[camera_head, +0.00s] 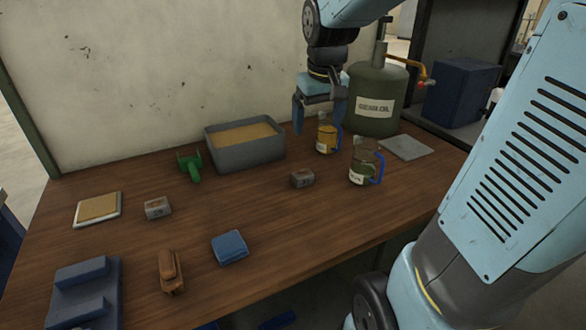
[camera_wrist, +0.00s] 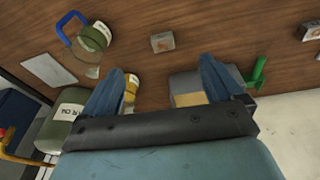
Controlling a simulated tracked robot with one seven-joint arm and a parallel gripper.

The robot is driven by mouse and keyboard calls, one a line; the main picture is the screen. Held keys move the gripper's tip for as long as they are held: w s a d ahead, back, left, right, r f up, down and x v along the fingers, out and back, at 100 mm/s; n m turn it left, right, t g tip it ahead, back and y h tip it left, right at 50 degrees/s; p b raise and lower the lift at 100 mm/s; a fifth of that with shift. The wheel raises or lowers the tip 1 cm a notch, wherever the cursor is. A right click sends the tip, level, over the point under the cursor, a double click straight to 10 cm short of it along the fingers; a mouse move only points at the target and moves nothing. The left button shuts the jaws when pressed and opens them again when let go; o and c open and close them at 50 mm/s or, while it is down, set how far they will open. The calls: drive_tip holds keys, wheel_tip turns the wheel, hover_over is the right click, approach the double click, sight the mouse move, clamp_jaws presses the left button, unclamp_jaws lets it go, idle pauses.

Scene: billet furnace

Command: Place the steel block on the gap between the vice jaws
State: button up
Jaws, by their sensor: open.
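Two small grey blocks with brownish faces lie on the wooden table. One block (camera_head: 302,179) is right of centre and also shows in the wrist view (camera_wrist: 163,43). The other block (camera_head: 158,208) lies at left, and its edge shows at the right of the wrist view (camera_wrist: 312,33). I cannot tell which is the steel block. The blue-grey vice (camera_head: 86,293) stands at the front left, with a gap between its two raised jaws. My gripper (camera_head: 319,120) is open and empty above the back of the table. In the wrist view its fingers (camera_wrist: 162,68) are spread apart, with the nearer block beyond them.
A grey bin (camera_head: 245,155) with tan filling, a green tool (camera_head: 190,166), a yellow can (camera_head: 326,138), a glass jug (camera_head: 366,165) and a large green oil can (camera_head: 376,98) stand near the back. A blue pad (camera_head: 229,248) and a brown object (camera_head: 171,272) lie in front.

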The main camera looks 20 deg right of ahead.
drive_tip(key=n+g, duration=0.1)
drive_tip(key=g, duration=0.1)
hover_over(303, 173)
wheel_tip(303, 173, down, 8)
drive_tip(key=f, duration=0.1)
wheel_tip(303, 173, down, 14)
drive_tip(key=shift+w+r, duration=0.1)
drive_tip(key=shift+r, duration=0.05)
drive_tip(key=shift+c, duration=0.4)
drive_tip(key=shift+r, duration=0.1)
drive_tip(key=c, duration=1.7)
